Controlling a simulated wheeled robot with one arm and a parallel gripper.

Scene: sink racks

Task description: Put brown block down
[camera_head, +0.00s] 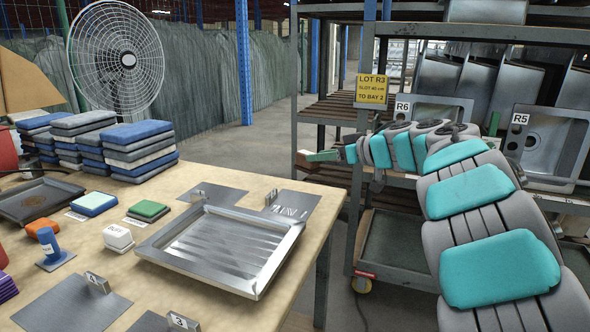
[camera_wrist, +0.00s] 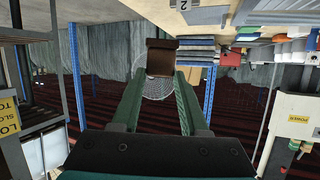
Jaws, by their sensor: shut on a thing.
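My gripper (camera_head: 318,156) is in the air right of the table (camera_head: 337,199), in front of the shelf rack, pointing left in the head view. In the wrist view, which looks upside down, its two green fingers close on a brown block (camera_wrist: 161,56) at their tips. The block is clear of any surface there. In the head view the block is small and hard to make out at the fingertips.
On the table are a metal sink tray (camera_head: 147,252), grey numbered plates (camera_head: 68,307), a green sponge (camera_head: 148,210), a white block (camera_head: 118,238), a blue post (camera_head: 50,245) and stacked pads (camera_head: 140,150). A fan (camera_head: 115,58) stands behind. The rack (camera_head: 360,180) holds sinks.

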